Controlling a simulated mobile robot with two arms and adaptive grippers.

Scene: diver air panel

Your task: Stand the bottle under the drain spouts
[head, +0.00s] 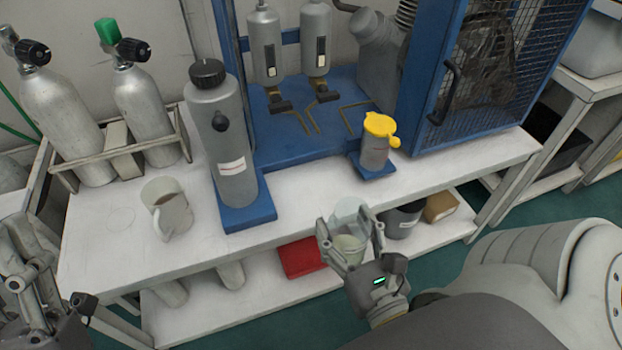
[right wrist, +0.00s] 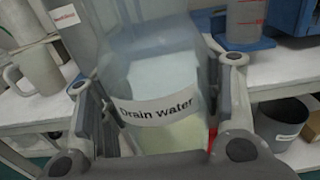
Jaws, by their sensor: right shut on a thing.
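The bottle (head: 349,212) is clear and partly filled with a pale liquid. In the right wrist view, the bottle (right wrist: 160,85) carries a "Drain water" label. My right gripper (head: 349,230) is shut around its sides, in front of the workbench edge. Two drain spouts (head: 280,104) (head: 326,95) sit low under two grey filter cylinders on the blue panel, behind and left of the bottle. Marked outlines lie on the blue base below them. My left gripper (head: 22,285) is at the lower left; its jaw opening is unclear.
A tall grey canister (head: 222,140) stands left on a blue foot. A yellow-lidded container (head: 376,145) stands on a blue pad at the panel's front right. A mug (head: 170,213) sits on the left of the white bench (head: 310,205). A mesh cage (head: 490,70) borders the right.

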